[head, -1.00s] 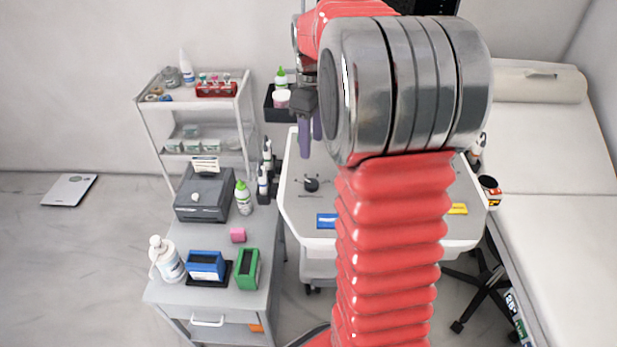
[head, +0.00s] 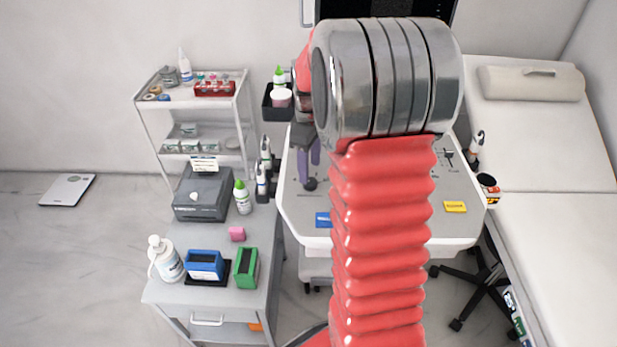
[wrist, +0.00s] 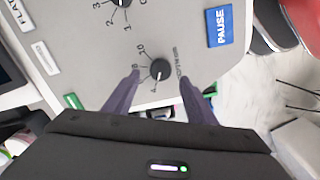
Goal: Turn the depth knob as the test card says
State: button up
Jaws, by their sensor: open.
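My gripper (head: 309,168) is open, its purple fingers low over the left part of the pale grey console (head: 296,215). In the wrist view the two fingers stand either side of a black knob (wrist: 158,69), which sits between their tips. No contact is clear. The knob has a light pointer line toward the lower side, and a dial with 4, 8 and 10 legible around it; its label is too blurred to read. A second black knob (wrist: 121,2), with 1, 2 and 3, is at the top edge. A small paper card (head: 204,164) stands on the dark printer-like box, its writing unreadable.
A yellow label (head: 455,207) is on the console's right. A side table (head: 215,230) with bottles stands left, and a bed (head: 545,180) stands right. My arm hides the console's middle.

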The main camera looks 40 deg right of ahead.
aim_at(310, 181)
jog(key=shift+f, duration=2.35)
jog(key=shift+c, duration=0.5)
jog(key=c, duration=0.9)
jog(key=shift+a, duration=0.15)
jog(key=shift+c, duration=0.2)
